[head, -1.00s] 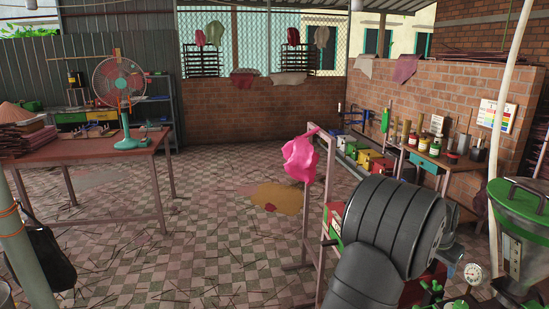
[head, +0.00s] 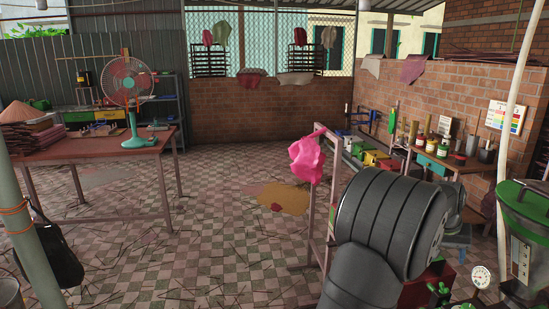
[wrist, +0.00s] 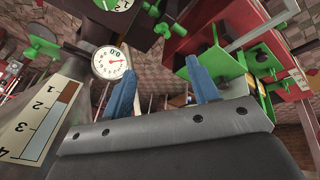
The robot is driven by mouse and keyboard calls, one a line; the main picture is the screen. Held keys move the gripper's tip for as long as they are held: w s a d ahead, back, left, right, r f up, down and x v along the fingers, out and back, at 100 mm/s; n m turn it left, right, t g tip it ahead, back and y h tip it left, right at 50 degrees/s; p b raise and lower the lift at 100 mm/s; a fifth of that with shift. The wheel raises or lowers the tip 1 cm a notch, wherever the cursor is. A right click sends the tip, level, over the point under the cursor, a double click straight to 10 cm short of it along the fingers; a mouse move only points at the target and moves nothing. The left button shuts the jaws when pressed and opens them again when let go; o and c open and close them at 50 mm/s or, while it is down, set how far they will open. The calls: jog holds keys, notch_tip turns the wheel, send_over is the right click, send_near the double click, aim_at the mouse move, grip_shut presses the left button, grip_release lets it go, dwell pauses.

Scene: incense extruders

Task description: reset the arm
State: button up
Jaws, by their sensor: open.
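My gripper (wrist: 160,85) shows in the wrist view with its two blue fingers apart and nothing between them. Beyond the fingers are a red machine (wrist: 195,25) with green clamps (wrist: 215,70) and a round white dial gauge (wrist: 111,62). In the head view my dark grey arm fills the lower right and hides the gripper's fingers. A green-topped extruder hopper (head: 525,205) stands at the right edge, with the gauge (head: 481,276) below it to the left.
A pink cloth (head: 307,158) hangs on a metal frame (head: 331,200) left of my arm. A red table (head: 100,150) with a fan (head: 130,90) stands at left. A workbench with jars (head: 450,160) lines the brick wall. The middle floor is open, with scattered sticks.

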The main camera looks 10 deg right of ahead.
jog(key=shift+w+d+f+n, duration=0.15)
jog(key=shift+f+n, duration=0.15)
jog(key=shift+n, duration=0.5)
jog(key=o, duration=1)
jog(key=s+a+r+m+g, duration=0.1)
jog(key=s+a+r+m, duration=0.35)
jog(key=r+m, duration=0.2)
jog(key=s+a+r+m, duration=0.3)
jog(key=s+r+m, duration=0.2)
jog(key=r, duration=0.2)
jog(key=x, duration=1)
jog(key=shift+d+h, duration=0.3)
jog(key=shift+d, duration=0.1)
jog(key=shift+r, duration=0.2)
jog(key=v, duration=1)
